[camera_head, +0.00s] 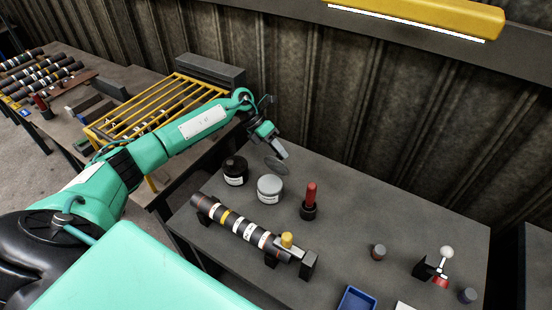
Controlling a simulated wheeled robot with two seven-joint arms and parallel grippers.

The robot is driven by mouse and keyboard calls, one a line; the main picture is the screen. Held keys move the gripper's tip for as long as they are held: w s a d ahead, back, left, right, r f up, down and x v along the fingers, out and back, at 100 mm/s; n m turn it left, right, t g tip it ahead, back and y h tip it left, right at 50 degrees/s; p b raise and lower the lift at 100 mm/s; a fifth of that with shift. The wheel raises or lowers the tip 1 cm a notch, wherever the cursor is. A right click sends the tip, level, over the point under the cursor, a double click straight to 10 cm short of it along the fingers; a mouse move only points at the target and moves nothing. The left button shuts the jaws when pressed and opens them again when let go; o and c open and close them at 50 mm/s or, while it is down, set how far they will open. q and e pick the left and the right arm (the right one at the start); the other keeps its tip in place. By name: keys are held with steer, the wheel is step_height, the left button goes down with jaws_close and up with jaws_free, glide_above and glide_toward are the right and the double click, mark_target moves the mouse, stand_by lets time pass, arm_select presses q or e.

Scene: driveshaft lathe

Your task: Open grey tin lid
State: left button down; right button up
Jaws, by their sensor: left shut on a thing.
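The grey tin (270,190) stands upright on the dark workbench, with a white label on its side. A thin dark grey disc, which looks like the grey tin lid (277,166), is tilted in the air just above and behind the tin, apart from it. My left gripper (281,153) reaches in from the left above the disc and is shut on its upper edge. The fingertips are small in the view, and the tin's inside cannot be made out. My right gripper is not in view.
A black tin (235,171) stands left of the grey tin. A red-handled tool (311,195) stands to the right. A banded driveshaft (240,228) lies in front on supports. A blue tray (357,300) is at the front edge. The back right of the bench is clear.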

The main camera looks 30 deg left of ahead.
arm_select(q)
steer(key=w+f+n+g+b, duration=0.1)
steer(key=w+f+g+b, duration=0.1)
steer(key=b, duration=0.2)
steer(key=shift+w+f+g+b, duration=0.1)
steer(key=shift+w+g+b, duration=0.15)
steer(key=shift+g+b, duration=0.05)
steer(key=shift+w+f, duration=0.1)
stand_by(0.4)
steer(key=c, duration=1.2)
jaws_free()
steer(key=shift+a, duration=0.1)
steer(key=shift+c, duration=0.2)
steer(key=shift+w, duration=0.1)
